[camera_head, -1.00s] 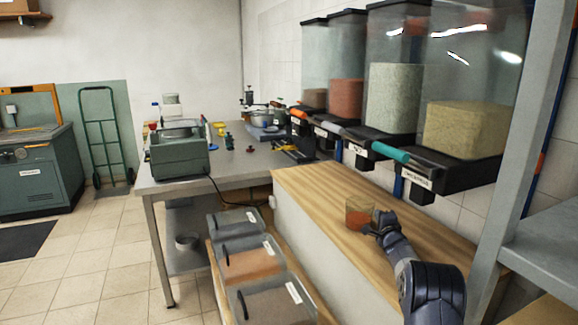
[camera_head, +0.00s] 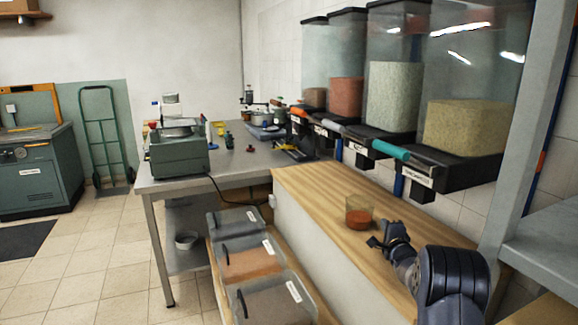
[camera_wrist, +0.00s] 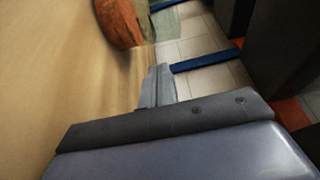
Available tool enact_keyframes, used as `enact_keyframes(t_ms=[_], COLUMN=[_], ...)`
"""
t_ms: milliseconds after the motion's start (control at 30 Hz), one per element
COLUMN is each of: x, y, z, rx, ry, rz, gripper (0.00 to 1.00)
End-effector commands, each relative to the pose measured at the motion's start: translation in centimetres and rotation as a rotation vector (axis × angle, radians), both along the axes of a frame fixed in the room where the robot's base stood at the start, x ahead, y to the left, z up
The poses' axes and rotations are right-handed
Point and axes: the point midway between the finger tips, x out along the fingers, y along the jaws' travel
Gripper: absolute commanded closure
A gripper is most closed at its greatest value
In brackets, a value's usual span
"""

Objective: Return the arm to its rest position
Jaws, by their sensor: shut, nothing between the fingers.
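My arm is at the lower right of the head view, low over the wooden counter (camera_head: 325,215). My gripper (camera_head: 374,242) is shut and empty. It is just in front of a clear jar (camera_head: 359,213) with orange-red contents in its lower part, and apart from it. The jar stands upright on the counter. In the wrist view my gripper (camera_wrist: 158,85) points toward the jar (camera_wrist: 122,22), which is cut off by the top edge. The gripper shows blurred there against the floor.
Clear dispensers (camera_head: 395,95) with grainy fill hang above the counter along the wall. A grey post (camera_head: 520,150) and shelf (camera_head: 550,235) stand close at the right. Lidded bins (camera_head: 250,262) sit below the counter's left side. A metal table (camera_head: 225,165) with a green machine (camera_head: 180,155) stands behind.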

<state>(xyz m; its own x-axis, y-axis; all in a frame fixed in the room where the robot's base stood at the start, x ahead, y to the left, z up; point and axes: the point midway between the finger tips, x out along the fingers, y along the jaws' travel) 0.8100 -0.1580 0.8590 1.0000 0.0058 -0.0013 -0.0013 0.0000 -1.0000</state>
Motion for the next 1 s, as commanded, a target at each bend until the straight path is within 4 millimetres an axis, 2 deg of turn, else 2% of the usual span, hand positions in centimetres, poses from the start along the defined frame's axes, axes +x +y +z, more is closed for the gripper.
enact_keyframes(t_ms=[300,867,1000], x=[3.7,8.7,9.3], y=[0.1,0.1,-1.4], z=[0.0,0.1,0.2], rx=[-0.001,-0.001,-0.001], ry=[-0.001,-0.001,-0.002], rz=[0.002,0.001,-0.001], gripper=[1.00,1.00,1.00])
